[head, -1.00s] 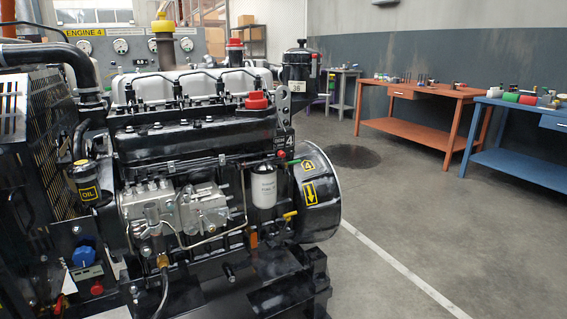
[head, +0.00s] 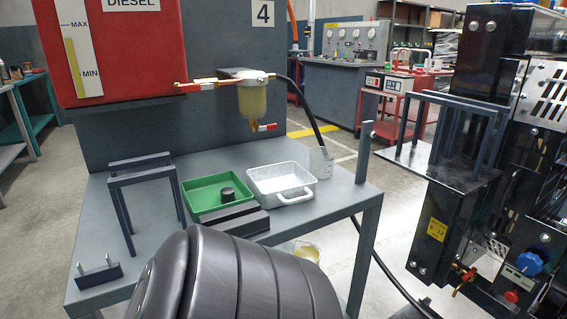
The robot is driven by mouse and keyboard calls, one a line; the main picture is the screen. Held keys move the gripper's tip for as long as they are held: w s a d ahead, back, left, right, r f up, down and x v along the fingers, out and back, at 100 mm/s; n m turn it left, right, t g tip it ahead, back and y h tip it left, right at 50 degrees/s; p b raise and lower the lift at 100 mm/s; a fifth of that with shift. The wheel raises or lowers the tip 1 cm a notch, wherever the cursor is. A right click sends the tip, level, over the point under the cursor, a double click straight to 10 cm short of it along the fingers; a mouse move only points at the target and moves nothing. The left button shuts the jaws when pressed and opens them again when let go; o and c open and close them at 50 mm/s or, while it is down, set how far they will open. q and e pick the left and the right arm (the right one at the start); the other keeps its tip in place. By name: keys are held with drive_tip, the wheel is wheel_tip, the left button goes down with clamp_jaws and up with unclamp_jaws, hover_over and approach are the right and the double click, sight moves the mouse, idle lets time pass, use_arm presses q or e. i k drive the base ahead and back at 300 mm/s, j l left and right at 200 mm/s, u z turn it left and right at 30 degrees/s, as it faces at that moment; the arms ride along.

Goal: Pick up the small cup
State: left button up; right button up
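A small translucent cup (head: 321,163) stands upright on the right end of the grey table (head: 325,206), just right of a white tray (head: 281,182). A second container with something yellowish in it (head: 305,249) shows lower down, below the tabletop's front edge and partly hidden. I cannot tell from this view what either container holds exactly. Neither of my grippers is in view.
A green tray (head: 203,206) holding a small dark round part sits left of the white tray. A dark stand (head: 143,177) is at the left. A fuel filter (head: 253,98) hangs above. A large dark ribbed shape hides the table's front. An engine stands right.

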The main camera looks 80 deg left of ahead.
sight(321, 158)
drive_tip(key=u, duration=2.3)
